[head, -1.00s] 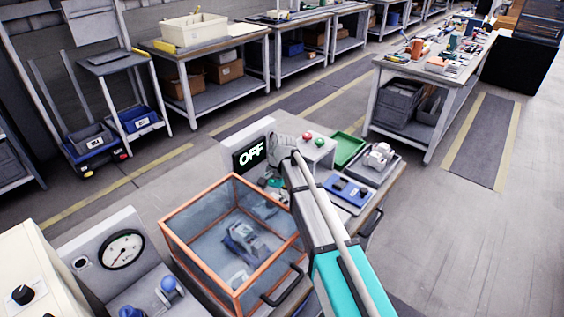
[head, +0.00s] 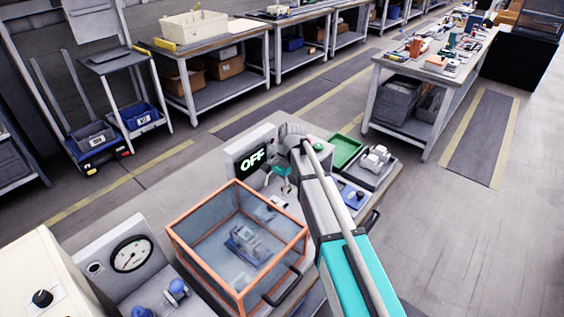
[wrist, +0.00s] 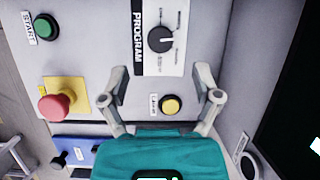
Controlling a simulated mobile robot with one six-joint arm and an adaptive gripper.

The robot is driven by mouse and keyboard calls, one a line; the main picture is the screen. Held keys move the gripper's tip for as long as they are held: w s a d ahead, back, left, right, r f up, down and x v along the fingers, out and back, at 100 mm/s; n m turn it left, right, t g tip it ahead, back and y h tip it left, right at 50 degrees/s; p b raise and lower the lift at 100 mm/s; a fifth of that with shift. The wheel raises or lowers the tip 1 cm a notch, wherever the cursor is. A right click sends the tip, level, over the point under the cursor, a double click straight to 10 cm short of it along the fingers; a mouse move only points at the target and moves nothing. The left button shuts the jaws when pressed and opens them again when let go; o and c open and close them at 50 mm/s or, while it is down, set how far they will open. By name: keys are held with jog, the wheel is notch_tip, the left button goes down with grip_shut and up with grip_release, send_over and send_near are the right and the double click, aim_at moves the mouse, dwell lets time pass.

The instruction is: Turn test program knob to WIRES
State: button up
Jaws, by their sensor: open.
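The test program knob (wrist: 160,39) is round and black with a white pointer mark. It sits on a white plate lettered PROGRAM in the wrist view, with small position labels around it too blurred to read. My gripper (wrist: 162,82) is open and empty, its two fingers spread below the knob in that picture and apart from it. In the head view my gripper (head: 286,187) is small and partly hidden by my arm, near the display (head: 252,158) that reads OFF. I cannot make out the knob in the head view.
In the wrist view, a yellow button (wrist: 170,104) lies between my fingers, a red mushroom button (wrist: 54,106) at left, and a green START button (wrist: 45,27) at upper left. In the head view, an orange-framed clear enclosure (head: 238,243) stands in front of the panel.

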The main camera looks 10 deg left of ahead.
jog(key=p+v, duration=0.6)
jog(key=v, duration=0.1)
dwell(0.3)
jog(key=shift+r, duration=0.1)
jog(key=s+d+n+t+h, duration=0.1)
jog(key=s+d, duration=0.4)
jog(key=d, duration=0.5)
jog(key=s+d+f+n+t, duration=0.1)
jog(key=s+d, duration=0.4)
jog(key=d, duration=0.5)
jog(key=s+d+n+t+h, duration=0.1)
jog(key=s+d+n, duration=0.2)
jog(key=d, duration=0.7)
jog(key=shift+s+f+t+h, duration=0.2)
jog(key=shift+s+t+h, duration=0.15)
jog(key=shift+s, duration=0.85)
jog(key=shift+d, duration=0.1)
jog(key=c, duration=0.3)
jog(key=shift+c, duration=0.2)
jog(key=shift+d, duration=0.1)
